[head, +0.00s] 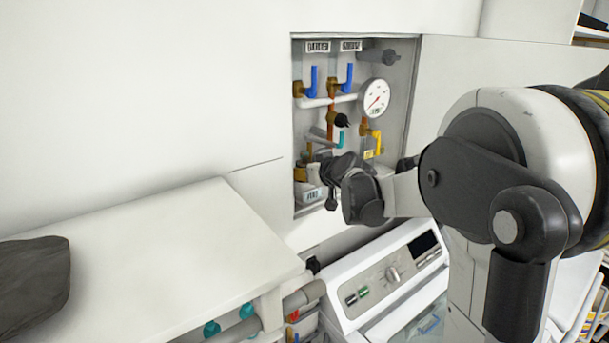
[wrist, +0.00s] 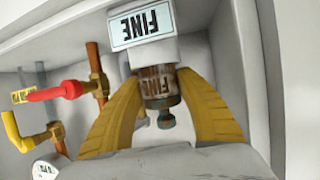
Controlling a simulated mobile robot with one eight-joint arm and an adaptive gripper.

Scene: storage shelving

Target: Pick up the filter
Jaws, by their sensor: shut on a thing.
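The filter (wrist: 158,88) is a small brownish cylinder with a dark green end piece. It sits against a white block (wrist: 155,50) that carries a label reading FINE. In the wrist view the two yellow fingers of my gripper (wrist: 157,82) are on either side of the filter and shut on it. In the head view my gripper (head: 335,178) reaches into the lower part of the wall recess. There it hides most of the filter.
The recess (head: 405,100) holds pipes, blue-handled valves (head: 314,80), a round gauge (head: 374,98) and a yellow valve handle (head: 376,138) close above my gripper. A white appliance (head: 385,280) stands below. A white counter (head: 150,270) lies to the left.

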